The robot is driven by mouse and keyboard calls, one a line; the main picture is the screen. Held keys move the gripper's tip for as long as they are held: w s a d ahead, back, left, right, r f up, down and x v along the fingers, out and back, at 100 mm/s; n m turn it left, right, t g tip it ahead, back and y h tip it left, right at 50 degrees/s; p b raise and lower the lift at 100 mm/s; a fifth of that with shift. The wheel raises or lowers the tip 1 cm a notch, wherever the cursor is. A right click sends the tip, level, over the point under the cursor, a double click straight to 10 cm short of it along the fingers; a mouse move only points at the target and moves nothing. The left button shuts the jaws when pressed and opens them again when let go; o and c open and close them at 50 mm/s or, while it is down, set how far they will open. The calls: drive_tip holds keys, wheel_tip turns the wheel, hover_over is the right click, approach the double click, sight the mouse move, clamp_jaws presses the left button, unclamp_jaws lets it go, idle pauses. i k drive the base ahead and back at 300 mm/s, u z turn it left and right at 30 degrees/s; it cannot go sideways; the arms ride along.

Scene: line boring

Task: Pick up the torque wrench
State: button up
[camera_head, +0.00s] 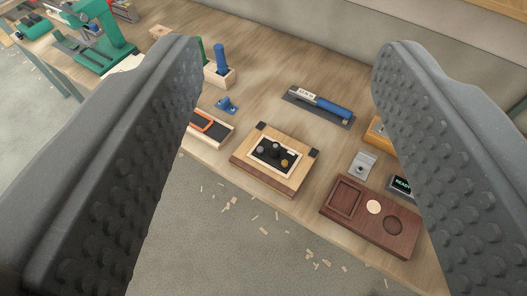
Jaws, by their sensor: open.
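My gripper (290,50) is open and empty. Its two dark grey studded fingers reach in from the left and right sides, wide apart above the workbench. A tool with a blue handle and a pale, marked head (318,103) lies on a dark flat mat (345,123) on the bench; it looks like the torque wrench, though its details are small. It shows between the fingers, right of the picture's middle. It lies apart from my gripper, beyond and below the fingers. Nothing hides it.
A wooden box with knobs (297,178) stands nearer on the wooden bench (265,105). A dark wooden tray (333,212) and grey block (362,165) are at right. A wooden holder (222,79) and small blue part (227,106) are left. A green machine (104,35) stands far left.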

sight(295, 93)
drive_tip(key=z, duration=0.1)
drive_tip(key=k, duration=0.4)
drive_tip(key=u, duration=0.7)
drive_tip(key=i, duration=1.3)
drive_tip(key=z, duration=0.5)
drive_tip(key=i, duration=0.8)
drive_tip(key=z, duration=0.55)
